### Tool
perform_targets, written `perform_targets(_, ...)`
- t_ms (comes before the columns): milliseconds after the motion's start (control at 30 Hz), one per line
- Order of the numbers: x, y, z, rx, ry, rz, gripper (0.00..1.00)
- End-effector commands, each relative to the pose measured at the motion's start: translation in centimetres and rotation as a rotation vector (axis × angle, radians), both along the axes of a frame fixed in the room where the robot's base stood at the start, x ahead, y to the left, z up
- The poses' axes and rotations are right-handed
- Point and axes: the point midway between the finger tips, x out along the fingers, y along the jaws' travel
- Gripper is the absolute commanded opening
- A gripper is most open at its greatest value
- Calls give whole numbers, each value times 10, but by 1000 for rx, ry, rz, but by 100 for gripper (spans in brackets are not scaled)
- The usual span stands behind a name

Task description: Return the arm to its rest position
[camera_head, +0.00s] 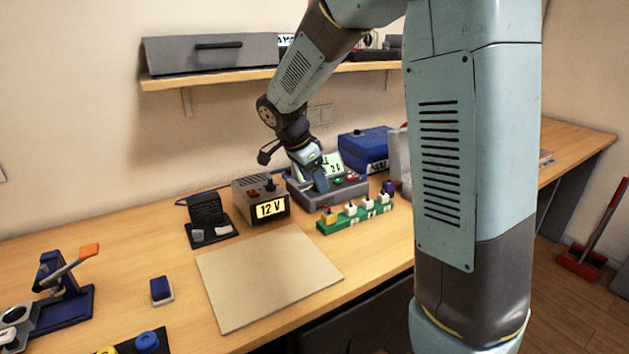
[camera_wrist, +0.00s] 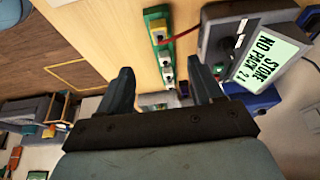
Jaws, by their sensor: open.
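My arm reaches over the bench. My gripper (camera_head: 318,178) hangs over the grey tester with a lit display (camera_head: 345,190), in front of the display. In the wrist view my gripper (camera_wrist: 162,80) has its two dark fingers spread apart, with nothing held between them. The grey tester (camera_wrist: 218,42) lies to the right of the fingers there, its screen showing "NO PACK". Whether the fingertips touch the tester cannot be told.
A 12 V supply (camera_head: 262,200) stands left of the tester, and a blue box (camera_head: 364,150) behind it. A beige mat (camera_head: 265,283) lies bare in front. A shelf (camera_head: 220,80) with a grey case runs above. A blue-and-orange fixture (camera_head: 65,285) stands far left.

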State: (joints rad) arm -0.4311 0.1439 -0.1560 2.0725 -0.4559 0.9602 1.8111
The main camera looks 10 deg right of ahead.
Motion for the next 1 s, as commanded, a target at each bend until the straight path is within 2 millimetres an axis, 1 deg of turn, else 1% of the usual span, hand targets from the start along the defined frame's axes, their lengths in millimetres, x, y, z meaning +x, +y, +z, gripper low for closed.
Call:
perform_targets(200, -3, -2, 3, 6, 2, 11, 66)
perform_targets(267, -8, -6, 8, 14, 6, 32, 66)
perform_targets(367, -22, -14, 21, 38, 16, 94, 66)
perform_targets(500, -50, -28, 44, 76, 31, 225, 66)
perform_targets(700, -93, -45, 70, 113, 33, 424, 66)
perform_targets(1000, -160, -62, 98, 113, 1, 733, 66)
